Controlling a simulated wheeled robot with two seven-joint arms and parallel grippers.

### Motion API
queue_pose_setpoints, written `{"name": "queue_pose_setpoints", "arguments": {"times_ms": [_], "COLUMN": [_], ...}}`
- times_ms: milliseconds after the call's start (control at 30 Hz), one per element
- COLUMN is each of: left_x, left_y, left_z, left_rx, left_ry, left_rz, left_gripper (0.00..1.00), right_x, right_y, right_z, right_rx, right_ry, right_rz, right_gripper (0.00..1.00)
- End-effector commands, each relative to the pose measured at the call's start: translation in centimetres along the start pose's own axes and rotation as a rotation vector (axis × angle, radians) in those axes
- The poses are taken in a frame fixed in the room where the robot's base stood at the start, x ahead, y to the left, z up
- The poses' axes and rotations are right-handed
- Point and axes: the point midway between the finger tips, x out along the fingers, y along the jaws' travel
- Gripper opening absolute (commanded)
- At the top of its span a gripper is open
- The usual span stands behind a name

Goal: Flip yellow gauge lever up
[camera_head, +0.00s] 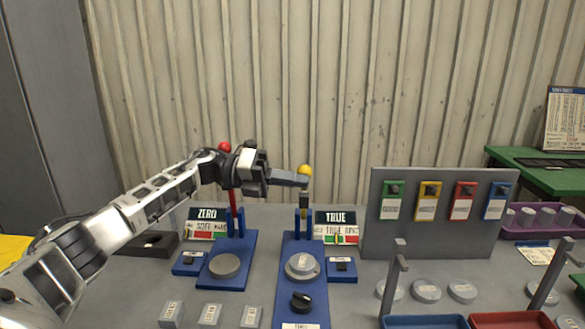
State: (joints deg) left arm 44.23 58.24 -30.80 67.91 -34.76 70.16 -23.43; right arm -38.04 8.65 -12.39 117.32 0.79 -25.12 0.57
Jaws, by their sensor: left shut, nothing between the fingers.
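The yellow gauge lever has a yellow ball knob (304,171) and stands roughly upright on the right blue gauge base (303,258), in front of the TRUE sign (336,218). My left gripper (305,181) is shut, its fingertips at the lever just below the knob. Whether they touch it I cannot tell. The fingers hide part of the lever's upper shaft. A red-knobbed lever (225,146) stands on the left blue base (227,262) by the ZERO sign (207,215), partly behind my left arm. My right gripper is not in view.
A grey panel (442,240) with coloured tags stands to the right. Grey discs (426,291), a blue tray (425,322) and a red tray (512,320) lie before it. Several small labelled blocks (210,315) sit at the front. A corrugated wall (320,80) closes the back.

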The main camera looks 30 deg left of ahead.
Motion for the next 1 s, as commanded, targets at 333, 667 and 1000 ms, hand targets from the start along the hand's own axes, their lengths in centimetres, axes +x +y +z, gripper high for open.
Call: {"name": "queue_pose_setpoints", "arguments": {"times_ms": [333,667,1000], "left_x": [-0.2,0.4,0.7], "left_y": [-7.0,-13.7,-17.5], "left_z": [0.3,-3.1,-5.1], "left_rx": [0.006,0.001,0.0], "left_ry": [0.002,0.003,-0.001], "left_rz": [0.004,0.006,0.002], "left_gripper": [0.0,0.0,0.0], "right_x": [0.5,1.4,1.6], "right_y": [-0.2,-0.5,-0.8], "right_z": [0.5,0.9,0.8], "right_rx": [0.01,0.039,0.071], "right_ry": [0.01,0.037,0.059], "right_rz": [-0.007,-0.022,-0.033], "right_gripper": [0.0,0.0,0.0]}}
